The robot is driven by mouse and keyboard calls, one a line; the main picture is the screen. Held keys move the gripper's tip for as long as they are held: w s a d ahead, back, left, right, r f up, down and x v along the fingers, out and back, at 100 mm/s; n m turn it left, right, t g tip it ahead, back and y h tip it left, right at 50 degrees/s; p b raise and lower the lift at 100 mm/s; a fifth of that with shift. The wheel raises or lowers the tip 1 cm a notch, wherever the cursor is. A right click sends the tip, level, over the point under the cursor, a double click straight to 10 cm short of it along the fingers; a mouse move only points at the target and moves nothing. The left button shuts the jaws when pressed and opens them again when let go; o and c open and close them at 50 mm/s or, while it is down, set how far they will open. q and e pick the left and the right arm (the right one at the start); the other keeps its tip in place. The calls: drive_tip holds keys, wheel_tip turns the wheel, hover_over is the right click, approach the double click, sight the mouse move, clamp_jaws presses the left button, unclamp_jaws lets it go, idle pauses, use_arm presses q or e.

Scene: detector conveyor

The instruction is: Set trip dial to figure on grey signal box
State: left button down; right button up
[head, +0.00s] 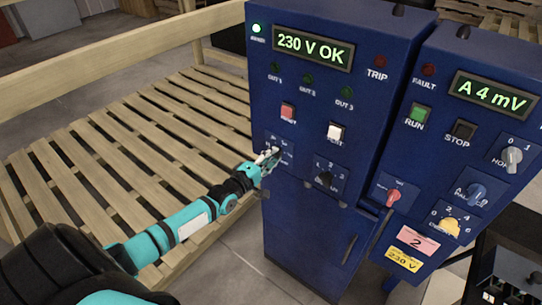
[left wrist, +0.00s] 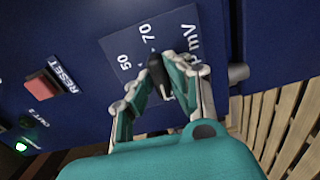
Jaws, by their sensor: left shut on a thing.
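The trip dial is on a plate (left wrist: 120,45) on the blue cabinet's front, with 50, 70 and mV readable in the left wrist view. Its black knob (left wrist: 156,68) sits between the fingers of my left gripper (left wrist: 164,80), which is shut on it. The fingers hide part of the knob and other marks, so I cannot tell the exact setting. In the head view my left gripper (head: 268,158) reaches this dial at the cabinet's left edge and covers much of it. I cannot make out a grey signal box. My right gripper is not in view.
The left blue cabinet (head: 320,105) shows "230 V OK", a red button (head: 288,111) and another dial (head: 325,178). The right blue cabinet (head: 440,130) reads "A 4 mV" and carries several knobs. A slatted wooden pallet (head: 110,150) lies left. A dark box (head: 515,265) stands lower right.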

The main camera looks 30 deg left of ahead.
use_arm(q)
drive_tip(key=shift+m, duration=0.3)
drive_tip(key=shift+w+r+m+b, duration=0.15)
drive_tip(key=shift+m+b, duration=1)
drive_tip(key=shift+m, duration=7.65)
drive_tip(key=shift+s+r+m+b, duration=0.1)
drive_tip(key=shift+m+b, duration=1)
drive_tip(key=shift+m, duration=7.7)
drive_tip(key=shift+a, duration=0.1)
drive_tip(key=c, duration=1.4)
unclamp_jaws()
drive_tip(key=shift+o, duration=0.6)
drive_tip(key=shift+f, duration=0.1)
